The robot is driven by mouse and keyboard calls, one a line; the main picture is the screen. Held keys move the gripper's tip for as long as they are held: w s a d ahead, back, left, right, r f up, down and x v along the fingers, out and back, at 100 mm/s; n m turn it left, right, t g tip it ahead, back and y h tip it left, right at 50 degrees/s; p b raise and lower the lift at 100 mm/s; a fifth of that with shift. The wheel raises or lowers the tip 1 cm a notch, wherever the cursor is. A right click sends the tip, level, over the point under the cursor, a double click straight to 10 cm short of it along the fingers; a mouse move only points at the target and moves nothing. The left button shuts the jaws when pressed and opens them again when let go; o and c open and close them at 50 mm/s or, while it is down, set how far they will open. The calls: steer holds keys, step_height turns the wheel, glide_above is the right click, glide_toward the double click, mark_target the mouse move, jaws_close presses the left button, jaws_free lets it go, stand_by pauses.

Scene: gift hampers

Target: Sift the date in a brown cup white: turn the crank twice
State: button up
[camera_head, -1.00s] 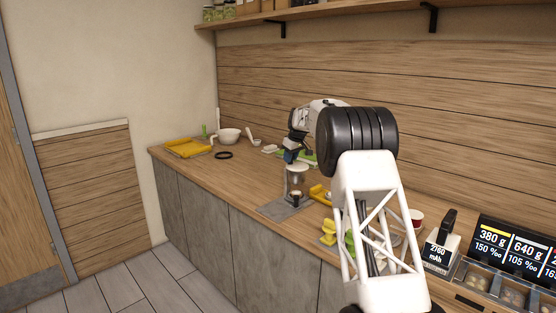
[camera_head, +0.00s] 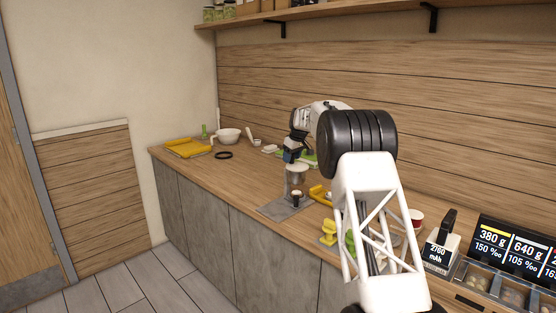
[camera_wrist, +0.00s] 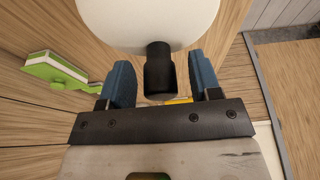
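The sifter (camera_head: 297,169) has a white round top and stands over a grey base plate (camera_head: 272,209) on the counter. A small dark cup (camera_head: 296,196) sits under it; its contents are too small to make out. In the wrist view the white round top (camera_wrist: 150,18) fills the upper middle, with a black crank knob (camera_wrist: 159,72) sticking out from it. My gripper (camera_wrist: 162,80) is open, with its blue fingers on either side of the knob and a gap showing on each side. In the head view my gripper (camera_head: 291,156) is right above the sifter.
A green and white item (camera_wrist: 55,70) lies left in the wrist view. Behind are a white bowl (camera_head: 229,135), a black ring (camera_head: 224,155) and a yellow tray (camera_head: 187,148). Yellow pieces (camera_head: 328,232) stand right of the base plate. The counter left of the sifter is clear.

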steer(key=shift+r, duration=0.1)
stand_by(0.5)
steer(key=shift+r, duration=4.4)
steer(key=shift+r, duration=0.1)
steer(key=shift+v, duration=3.75)
steer(key=shift+s+d, duration=0.1)
